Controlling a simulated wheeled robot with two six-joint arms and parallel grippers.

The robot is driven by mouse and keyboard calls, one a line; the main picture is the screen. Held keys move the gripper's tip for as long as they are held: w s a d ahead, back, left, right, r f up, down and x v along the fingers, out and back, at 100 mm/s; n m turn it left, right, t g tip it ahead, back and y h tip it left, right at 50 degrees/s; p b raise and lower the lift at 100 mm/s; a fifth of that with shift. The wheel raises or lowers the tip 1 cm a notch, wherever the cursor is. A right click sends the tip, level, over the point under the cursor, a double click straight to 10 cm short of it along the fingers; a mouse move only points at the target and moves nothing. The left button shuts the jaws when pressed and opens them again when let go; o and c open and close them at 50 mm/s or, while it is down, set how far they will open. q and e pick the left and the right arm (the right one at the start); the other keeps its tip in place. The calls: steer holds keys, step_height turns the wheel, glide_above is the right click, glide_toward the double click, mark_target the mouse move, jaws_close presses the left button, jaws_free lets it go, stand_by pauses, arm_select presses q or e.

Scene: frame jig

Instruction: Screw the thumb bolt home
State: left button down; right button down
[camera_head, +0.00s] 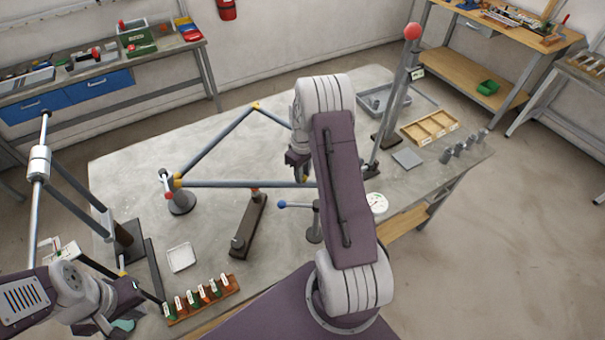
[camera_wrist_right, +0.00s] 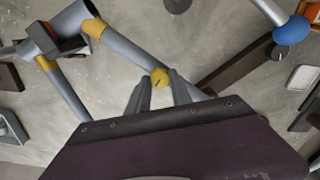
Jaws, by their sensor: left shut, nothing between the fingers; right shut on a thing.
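The thumb bolt (camera_wrist_right: 159,77) shows a round yellow head with a dark slot in the right wrist view. My right gripper (camera_wrist_right: 158,90) is shut on it, one grey finger on each side. The head lies in front of a grey frame tube (camera_wrist_right: 135,58); how deep the bolt sits cannot be seen. In the head view my right gripper (camera_head: 300,172) is at the right end of the frame's long tube (camera_head: 235,184), and my arm hides the bolt. My left gripper (camera_head: 122,310) is shut and empty at the lower left, away from the frame.
A blue-knobbed lever (camera_head: 282,204) and a dark bar (camera_head: 249,224) stand near the frame. A rack of several labelled pieces (camera_head: 201,298) and a white tray (camera_head: 181,257) lie on the near left. A red-topped post (camera_head: 411,32) and a wooden tray (camera_head: 430,127) are at right.

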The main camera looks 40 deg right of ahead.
steer(key=m, duration=0.6)
steer(key=shift+m, duration=0.3)
steer(key=m, duration=0.6)
steer(key=shift+b, duration=0.3)
steer(key=m, duration=0.6)
steer(key=shift+m, duration=0.3)
steer(key=m, duration=0.5)
steer(key=shift+m, duration=0.4)
steer(key=c, duration=1.1)
jaws_free()
steer(key=shift+c, duration=0.2)
